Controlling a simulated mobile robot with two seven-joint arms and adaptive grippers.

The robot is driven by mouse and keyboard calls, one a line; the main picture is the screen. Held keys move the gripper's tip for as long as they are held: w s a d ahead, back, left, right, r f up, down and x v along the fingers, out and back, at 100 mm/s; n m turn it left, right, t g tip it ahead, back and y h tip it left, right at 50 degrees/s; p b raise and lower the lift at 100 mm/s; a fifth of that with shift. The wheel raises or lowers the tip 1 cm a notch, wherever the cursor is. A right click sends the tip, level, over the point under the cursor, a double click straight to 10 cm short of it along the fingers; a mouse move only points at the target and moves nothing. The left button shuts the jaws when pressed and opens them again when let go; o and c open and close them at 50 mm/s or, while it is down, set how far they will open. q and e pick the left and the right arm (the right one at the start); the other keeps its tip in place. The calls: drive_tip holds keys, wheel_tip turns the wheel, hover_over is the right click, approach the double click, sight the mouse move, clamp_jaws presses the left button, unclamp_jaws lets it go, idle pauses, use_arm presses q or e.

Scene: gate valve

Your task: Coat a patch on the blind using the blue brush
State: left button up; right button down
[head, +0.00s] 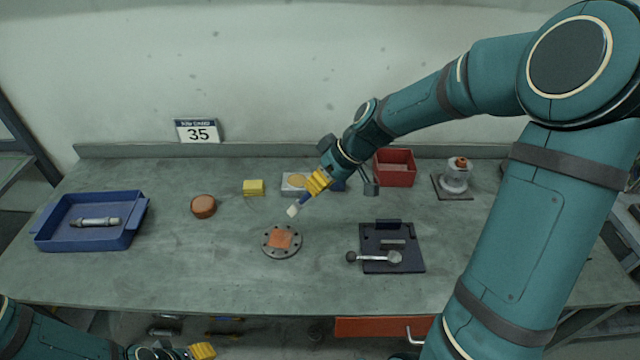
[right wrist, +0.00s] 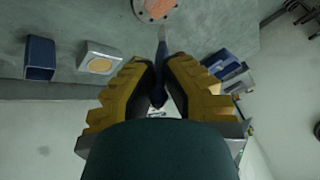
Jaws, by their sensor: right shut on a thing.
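The blind is a round grey flange (head: 283,254) with bolt holes, lying flat on the bench, with an orange patch (head: 279,238) in its middle. It also shows at the top of the right wrist view (right wrist: 141,11). My right gripper (head: 316,184) is shut on the blue brush (right wrist: 161,62), holding it tilted. The brush's pale tip (head: 292,211) is above and beyond the blind, apart from it. My left gripper (head: 202,351) is at the bottom left edge, low in front of the bench; its jaws are not clear.
A blue tray (head: 60,240) with a silver tool stands left. A brown round piece (head: 203,206), a yellow block (head: 253,187) and a pale block with a yellow disc (right wrist: 100,60) stand behind. A dark lever fixture (head: 373,266) lies right; a red bin (head: 395,175) is behind it.

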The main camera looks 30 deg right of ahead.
idle(0.6)
drive_tip(key=p, duration=0.3)
drive_tip(key=w+a+g+h+p, duration=0.1)
drive_tip(key=p, duration=0.2)
drive_tip(key=shift+a+r+h, duration=0.3)
drive_tip(key=shift+w+a+f+g+h+p, duration=0.2)
drive_tip(key=shift+a+g+h+p, duration=0.1)
drive_tip(key=shift+p, duration=0.5)
drive_tip(key=shift+d, duration=0.1)
